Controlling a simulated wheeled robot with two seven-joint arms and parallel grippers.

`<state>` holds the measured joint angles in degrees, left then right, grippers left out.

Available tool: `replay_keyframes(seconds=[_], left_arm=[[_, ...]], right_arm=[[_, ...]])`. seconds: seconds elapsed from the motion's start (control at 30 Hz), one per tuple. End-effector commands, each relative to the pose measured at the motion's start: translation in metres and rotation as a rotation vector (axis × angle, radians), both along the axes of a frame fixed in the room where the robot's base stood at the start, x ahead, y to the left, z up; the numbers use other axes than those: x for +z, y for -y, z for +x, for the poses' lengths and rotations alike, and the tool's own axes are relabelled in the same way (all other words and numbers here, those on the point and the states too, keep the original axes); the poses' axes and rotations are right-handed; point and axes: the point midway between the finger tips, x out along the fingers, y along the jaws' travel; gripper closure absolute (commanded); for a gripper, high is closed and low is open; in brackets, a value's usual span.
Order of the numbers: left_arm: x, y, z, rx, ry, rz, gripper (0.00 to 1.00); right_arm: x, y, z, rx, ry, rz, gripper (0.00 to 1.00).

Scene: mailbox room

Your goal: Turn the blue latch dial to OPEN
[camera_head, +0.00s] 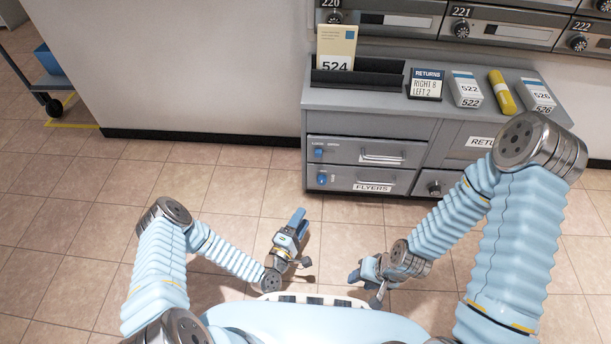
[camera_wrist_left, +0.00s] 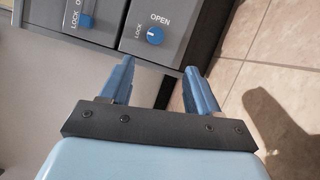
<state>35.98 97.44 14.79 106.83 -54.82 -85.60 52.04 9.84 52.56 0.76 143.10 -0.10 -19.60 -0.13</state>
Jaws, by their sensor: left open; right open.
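Two blue latch dials sit on the left drawers of the grey cabinet in the head view, an upper one (camera_head: 319,153) and a lower one (camera_head: 322,180). In the left wrist view, one blue dial (camera_wrist_left: 155,36) has LOCK at its left and OPEN above it. My right gripper (camera_head: 362,275) is open, lower right.
The drawers have metal handles (camera_head: 382,157) and a FLYERS label (camera_head: 372,187). On the cabinet top stand a dark rack (camera_head: 357,78), a returns sign (camera_head: 427,84), boxes and a yellow tube (camera_head: 502,92). A cart (camera_head: 45,88) stands far left. The tiled floor before the cabinet is clear.

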Motion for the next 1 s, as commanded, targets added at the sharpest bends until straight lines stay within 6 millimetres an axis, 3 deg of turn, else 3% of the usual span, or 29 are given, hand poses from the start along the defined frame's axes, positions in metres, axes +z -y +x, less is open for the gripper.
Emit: replay_keyframes(seconds=[0.17, 0.5, 0.7, 1.0], left_arm=[[0.004, 0.004, 0.014, 0.016, 0.024, -0.039, 0.39], [0.009, 0.033, 0.084, 0.014, 0.023, -0.035, 0.39], [0.011, 0.046, 0.115, 0.014, 0.020, -0.034, 0.39], [0.013, 0.051, 0.127, 0.013, 0.018, -0.034, 0.39]], right_arm=[[-0.002, 0.000, 0.000, -0.001, -0.001, 0.000, 0.57], [-0.010, 0.001, 0.000, -0.002, 0.001, -0.001, 0.57], [-0.014, 0.001, 0.001, -0.003, 0.003, -0.001, 0.57], [-0.015, 0.001, 0.001, -0.003, 0.003, -0.001, 0.57]])
